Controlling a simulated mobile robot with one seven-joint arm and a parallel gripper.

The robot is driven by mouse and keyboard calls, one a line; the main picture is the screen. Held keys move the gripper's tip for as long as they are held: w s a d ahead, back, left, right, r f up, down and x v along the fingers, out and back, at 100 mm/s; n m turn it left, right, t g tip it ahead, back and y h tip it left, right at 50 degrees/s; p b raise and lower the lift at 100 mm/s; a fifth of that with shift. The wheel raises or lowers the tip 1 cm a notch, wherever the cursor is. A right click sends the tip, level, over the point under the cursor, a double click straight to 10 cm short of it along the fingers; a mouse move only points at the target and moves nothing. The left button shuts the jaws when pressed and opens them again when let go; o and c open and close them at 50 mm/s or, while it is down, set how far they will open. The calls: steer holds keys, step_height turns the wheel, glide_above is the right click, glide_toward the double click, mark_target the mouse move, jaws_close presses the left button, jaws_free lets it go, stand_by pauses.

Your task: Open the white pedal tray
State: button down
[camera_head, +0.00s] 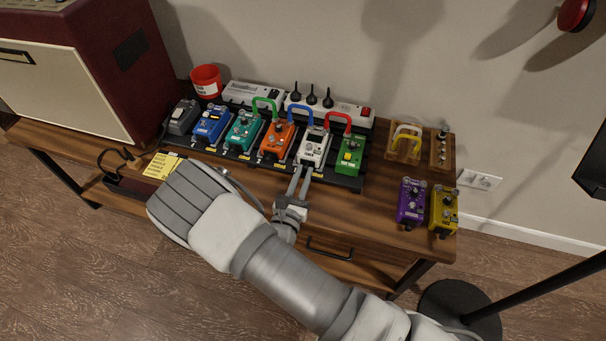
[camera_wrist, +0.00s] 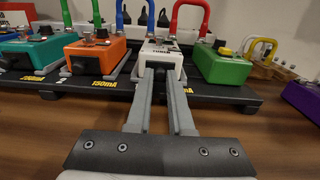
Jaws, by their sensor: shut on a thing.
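The white pedal (camera_head: 313,146) sits on the black pedalboard between the orange pedal and the green pedal. It also shows in the wrist view (camera_wrist: 164,50), straight ahead of my fingers. Its tray lies low under the pedal, and the fingers hide most of the tray's front. My gripper (camera_head: 302,172) reaches the board's front edge at the white pedal. In the wrist view, my gripper (camera_wrist: 160,74) has its two fingers closed in on a small part at the front of the white pedal tray. The exact grip point is hidden between the fingertips.
The orange pedal (camera_head: 276,140) and green pedal (camera_head: 349,156) stand close on either side. A blue cable (camera_head: 301,108) and a red cable (camera_head: 338,116) arch behind. Purple (camera_head: 411,203) and yellow (camera_head: 443,210) pedals stand at the right. The bench front has a black drawer handle (camera_head: 329,251).

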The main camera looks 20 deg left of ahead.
steer(key=shift+s, duration=0.1)
steer(key=s, duration=0.2)
steer(key=s+p, duration=0.1)
steer(key=s, duration=0.2)
steer(key=shift+s+d, duration=0.4)
steer(key=shift+s, duration=0.15)
steer(key=c, duration=0.8)
jaws_free()
steer(key=s+d+p, duration=0.2)
steer(key=s+p, duration=0.1)
steer(key=s, duration=1.4)
steer(key=shift+s, duration=0.2)
